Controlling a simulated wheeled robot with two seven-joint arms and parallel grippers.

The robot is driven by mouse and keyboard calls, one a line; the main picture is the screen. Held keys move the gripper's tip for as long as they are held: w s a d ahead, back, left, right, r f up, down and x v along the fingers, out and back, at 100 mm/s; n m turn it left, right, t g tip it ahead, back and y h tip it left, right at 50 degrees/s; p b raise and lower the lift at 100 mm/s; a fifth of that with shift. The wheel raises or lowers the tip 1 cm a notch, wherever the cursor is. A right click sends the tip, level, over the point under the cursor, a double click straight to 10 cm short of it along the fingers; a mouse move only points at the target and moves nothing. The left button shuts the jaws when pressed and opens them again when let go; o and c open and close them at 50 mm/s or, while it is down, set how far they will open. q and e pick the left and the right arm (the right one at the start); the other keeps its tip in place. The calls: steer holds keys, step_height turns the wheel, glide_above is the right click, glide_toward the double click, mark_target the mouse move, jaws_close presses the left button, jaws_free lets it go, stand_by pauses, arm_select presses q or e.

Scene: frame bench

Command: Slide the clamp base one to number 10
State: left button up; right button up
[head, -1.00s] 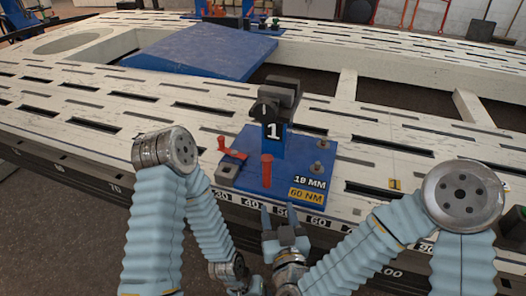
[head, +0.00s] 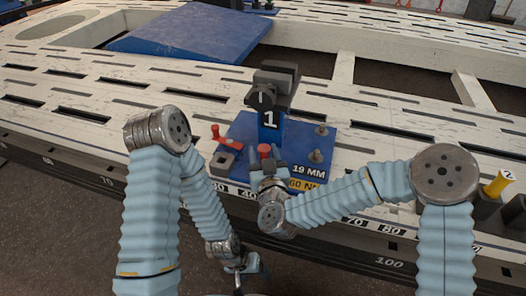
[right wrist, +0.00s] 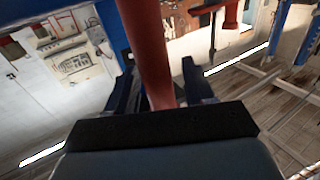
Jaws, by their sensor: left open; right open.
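Clamp base one is a blue plate (head: 232,131) on the white slotted bench, with a post marked 1 (head: 270,120) carrying a dark clamp head (head: 274,86). An upright red handle (head: 264,149) rises from the plate's near part. My right gripper (head: 267,160) is open at this handle. In the right wrist view the red handle (right wrist: 150,50) stands between the open fingers (right wrist: 162,85). My left gripper (head: 247,268) is open and empty, low in front of the bench. Number 10 on the front scale is not readable.
A yellow part marked 2 (head: 498,184) stands far right.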

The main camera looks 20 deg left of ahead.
steer(key=shift+w+a, duration=0.2)
steer(key=shift+w, duration=0.2)
steer(key=shift+c, duration=0.5)
jaws_close()
